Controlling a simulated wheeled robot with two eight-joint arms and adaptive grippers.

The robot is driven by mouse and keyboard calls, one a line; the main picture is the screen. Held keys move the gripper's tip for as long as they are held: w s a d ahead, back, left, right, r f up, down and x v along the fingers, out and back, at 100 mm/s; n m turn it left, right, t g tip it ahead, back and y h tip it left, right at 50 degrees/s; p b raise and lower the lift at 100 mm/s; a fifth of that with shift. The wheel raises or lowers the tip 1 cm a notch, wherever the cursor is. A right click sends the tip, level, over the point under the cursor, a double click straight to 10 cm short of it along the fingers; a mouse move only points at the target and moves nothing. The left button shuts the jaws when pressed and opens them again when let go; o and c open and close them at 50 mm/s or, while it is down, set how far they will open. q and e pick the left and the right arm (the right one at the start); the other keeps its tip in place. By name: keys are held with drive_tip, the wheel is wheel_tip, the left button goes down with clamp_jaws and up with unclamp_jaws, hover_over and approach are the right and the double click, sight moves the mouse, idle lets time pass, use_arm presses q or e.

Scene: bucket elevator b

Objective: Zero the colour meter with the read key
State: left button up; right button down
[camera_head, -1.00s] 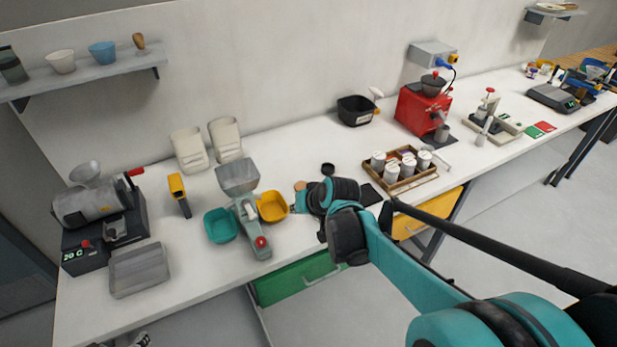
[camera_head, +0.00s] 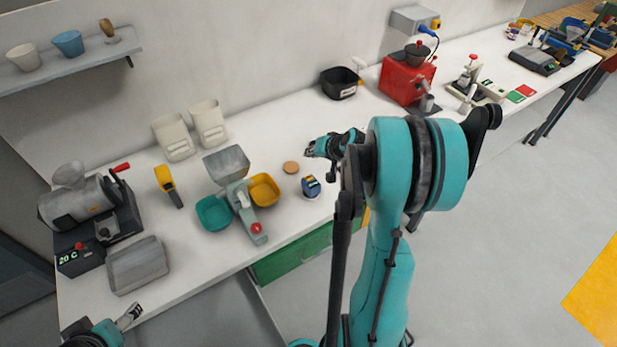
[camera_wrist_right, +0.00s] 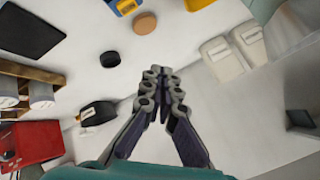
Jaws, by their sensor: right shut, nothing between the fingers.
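The colour meter seems to be the small dark blue device (camera_head: 311,187) with a light display, on the bench right of the yellow bin. In the right wrist view a blue and yellow body (camera_wrist_right: 126,5) is cut off at the top edge. Its read key is too small to make out. A tan disc (camera_head: 291,167) lies behind the meter and also shows in the wrist view (camera_wrist_right: 145,22). My right gripper (camera_head: 312,149) is shut and empty, above the bench beyond the meter; its fingertips meet in the wrist view (camera_wrist_right: 162,74). My left gripper (camera_head: 132,314) is low at left, its jaws unclear.
A hopper (camera_head: 226,163) with a teal bin (camera_head: 213,213) and a yellow bin (camera_head: 264,190) stands left of the meter. A black disc (camera_wrist_right: 110,59) and black bin (camera_wrist_right: 98,113) show in the wrist view. A red grinder (camera_head: 407,78) stands farther right. My right arm hides some bench.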

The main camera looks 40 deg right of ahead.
sight(310, 179)
wheel_tip(310, 179, down, 8)
drive_tip(key=b, duration=0.5)
drive_tip(key=shift+r+b, duration=0.2)
drive_tip(key=shift+b, duration=0.2)
drive_tip(key=shift+f+b, duration=0.35)
drive_tip(key=shift+f, duration=0.05)
idle(0.5)
drive_tip(key=shift+f+b, duration=0.45)
drive_tip(key=shift+b, duration=0.05)
drive_tip(key=shift+f+b, duration=0.4)
idle(0.4)
drive_tip(key=shift+r, duration=0.15)
drive_tip(key=shift+r+p, duration=0.6)
drive_tip(key=shift+r, duration=0.15)
